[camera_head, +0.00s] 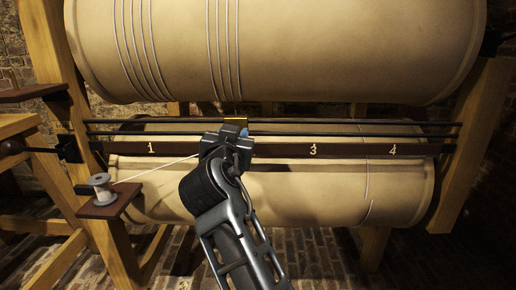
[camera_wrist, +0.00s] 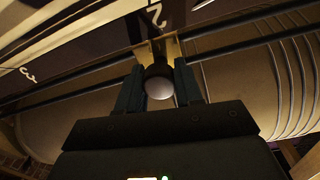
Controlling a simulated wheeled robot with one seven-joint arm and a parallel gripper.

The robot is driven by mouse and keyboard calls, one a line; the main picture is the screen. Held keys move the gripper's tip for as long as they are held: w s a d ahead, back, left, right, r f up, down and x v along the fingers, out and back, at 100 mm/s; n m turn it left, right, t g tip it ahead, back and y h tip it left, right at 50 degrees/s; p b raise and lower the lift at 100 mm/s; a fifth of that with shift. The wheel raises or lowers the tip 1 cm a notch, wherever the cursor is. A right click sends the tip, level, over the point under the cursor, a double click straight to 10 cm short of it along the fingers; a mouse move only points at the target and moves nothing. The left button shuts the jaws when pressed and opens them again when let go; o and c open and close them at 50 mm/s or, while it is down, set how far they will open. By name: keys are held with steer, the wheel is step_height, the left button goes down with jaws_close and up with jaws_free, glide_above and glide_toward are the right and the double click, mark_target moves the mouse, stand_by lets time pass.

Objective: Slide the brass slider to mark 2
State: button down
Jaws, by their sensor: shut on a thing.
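The brass slider (camera_head: 235,120) sits on the dark rails (camera_head: 330,125) in the head view. In the wrist view, brass parts of it (camera_wrist: 173,47) show beyond a round pale-faced knob (camera_wrist: 159,87). My gripper (camera_head: 241,132) is at the slider, its fingers shut on the knob from both sides. Mark 2 (camera_wrist: 153,14) shows in the wrist view almost in line with the slider. In the head view, mark 2 is hidden behind my gripper. Mark 1 (camera_head: 151,148) is to the left, and marks 3 (camera_head: 312,149) and 4 (camera_head: 392,150) are to the right.
A large cream drum (camera_head: 300,50) is above the rails and another (camera_head: 310,190) below. A spool (camera_head: 101,186) on a small wooden shelf stands at left, with a pale thread running toward my gripper. Wooden posts (camera_head: 470,145) flank the rails.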

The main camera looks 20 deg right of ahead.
steer(key=shift+w+a, duration=0.2)
steer(key=shift+a, duration=0.45)
steer(key=c, duration=0.7)
jaws_free()
steer(key=shift+c, duration=0.2)
steer(key=p+v, duration=0.1)
steer(key=v, duration=0.6)
steer(key=shift+s, duration=0.35)
steer(key=shift+a, duration=0.1)
